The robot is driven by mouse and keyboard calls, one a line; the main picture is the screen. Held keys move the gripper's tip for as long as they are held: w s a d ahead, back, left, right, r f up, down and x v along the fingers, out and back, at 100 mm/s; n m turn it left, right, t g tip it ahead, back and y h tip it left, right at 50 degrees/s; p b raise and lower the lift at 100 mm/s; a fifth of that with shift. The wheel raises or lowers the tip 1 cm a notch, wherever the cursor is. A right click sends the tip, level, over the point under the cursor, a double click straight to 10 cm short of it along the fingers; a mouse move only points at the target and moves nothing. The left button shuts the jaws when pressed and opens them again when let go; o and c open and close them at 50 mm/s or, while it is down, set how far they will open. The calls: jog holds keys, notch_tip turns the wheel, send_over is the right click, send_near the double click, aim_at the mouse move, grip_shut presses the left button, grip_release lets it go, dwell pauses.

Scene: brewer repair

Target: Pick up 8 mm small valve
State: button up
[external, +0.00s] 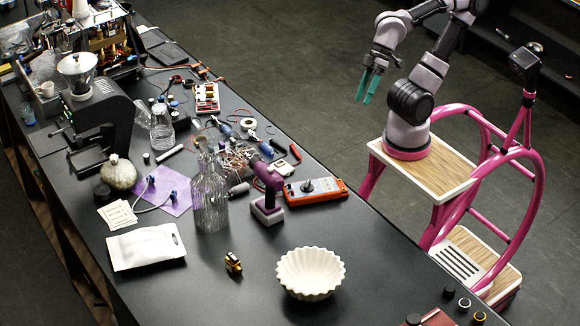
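My gripper (367,88) has two teal fingers that point down over the open floor, to the right of the long dark table. The fingers are apart with nothing between them. A small brass-and-black fitting (233,263) lies on the table's near part, left of the white fluted bowl. It may be the 8 mm small valve, but it is too small to be sure. Blue-ended fittings (149,181) with a pale tube lie on a purple cloth (165,190) farther left. My gripper is well away from all of these.
A tall glass bottle (210,195) stands behind the brass fitting. A white fluted bowl (310,273) is to its right. A white pouch (146,247), a purple drill (267,190) and an orange meter (315,190) lie around. Loose wires clutter the middle; the near right tabletop is mostly clear.

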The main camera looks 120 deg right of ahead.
jog(key=shift+o, duration=1.2)
notch_tip(320, 180, up, 6)
jog(key=f, duration=0.1)
jog(key=w+r+n+t, duration=0.2)
jog(key=w+r, duration=0.1)
jog(key=w, duration=1)
jog(key=w+a+f+n+t+h, duration=0.1)
jog(key=w+a+f+n+t, duration=0.1)
jog(key=w, duration=1.3)
jog(key=w+a+f+n+t, duration=0.1)
jog(key=w+a+f+t, duration=0.15)
jog(key=w, duration=1.25)
send_near(232, 257)
jog(key=shift+s+r, duration=0.25)
jog(key=shift+s, duration=0.1)
jog(key=shift+w+f, duration=0.25)
jog(key=x, duration=1)
jog(key=shift+f, duration=0.35)
